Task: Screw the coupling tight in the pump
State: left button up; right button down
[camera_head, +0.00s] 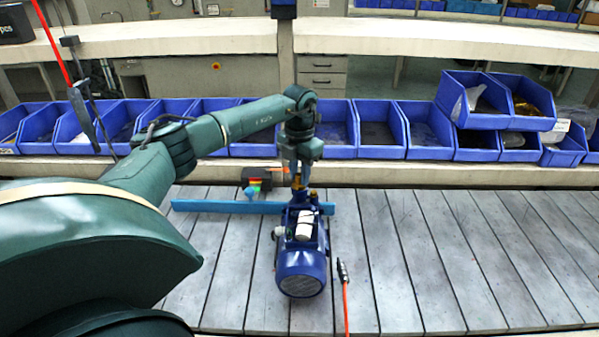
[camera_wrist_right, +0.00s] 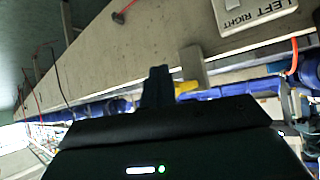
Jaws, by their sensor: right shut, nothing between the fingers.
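The blue pump (camera_head: 302,268) stands on the slatted table in the head view, its round grille end toward me. A small brass-coloured part, which looks like the coupling (camera_head: 297,183), shows at the pump's far end. My left gripper (camera_head: 299,178) points down at this part from above. Its fingers are too small in the picture to show whether they grip it or only stand around it. My right gripper (camera_wrist_right: 158,84) shows in the right wrist view with its dark fingers together and nothing between them. The head view does not show it.
A blue bar (camera_head: 225,206) lies across the table behind the pump. A dark box with coloured parts (camera_head: 256,179) is behind the bar. A red hose with a dark tip (camera_head: 344,285) lies right of the pump. Blue bins (camera_head: 378,140) line the back. The table's right side is clear.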

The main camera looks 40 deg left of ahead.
pick_arm(q)
grip_shut()
jog(key=m, duration=0.3)
dwell(0.4)
jog(key=shift+m, duration=1.9)
jog(key=shift+m+b, duration=0.3)
jog(key=shift+m, duration=1.5)
